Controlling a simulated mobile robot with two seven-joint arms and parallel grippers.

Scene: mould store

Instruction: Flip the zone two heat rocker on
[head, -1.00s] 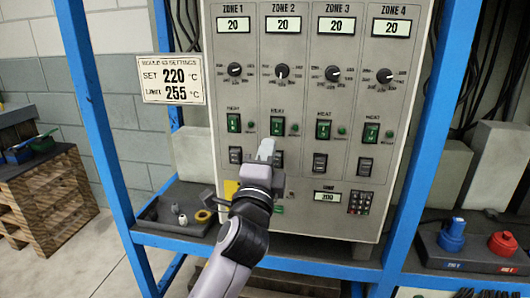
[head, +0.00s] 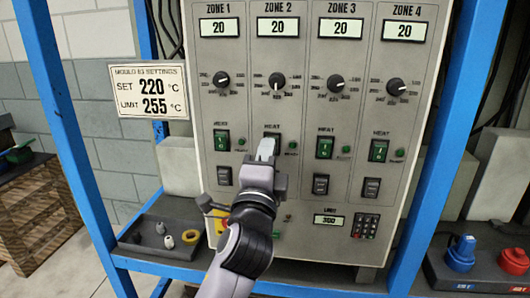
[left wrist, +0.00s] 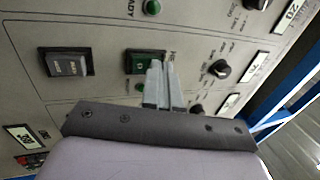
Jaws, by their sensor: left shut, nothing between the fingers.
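The zone two heat rocker (left wrist: 136,60) is a green rocker in a dark frame on the grey control panel (head: 308,110). In the head view my left gripper covers most of it, below the HEAT label. My left gripper (head: 266,149) is shut and empty, its pale fingertips in front of this rocker. In the left wrist view the fingertips (left wrist: 157,72) overlap the rocker's edge; I cannot tell whether they touch it. Its position is not clear. The small green lamp (head: 292,146) is to its right. My right gripper is not in view.
Similar green heat rockers for zone one (head: 222,141), zone three (head: 325,148) and zone four (head: 378,150) sit alongside, with black rockers below. Blue frame posts stand at both sides. A dark tray (head: 150,246) with small parts lies at lower left, and blue and red connectors at lower right.

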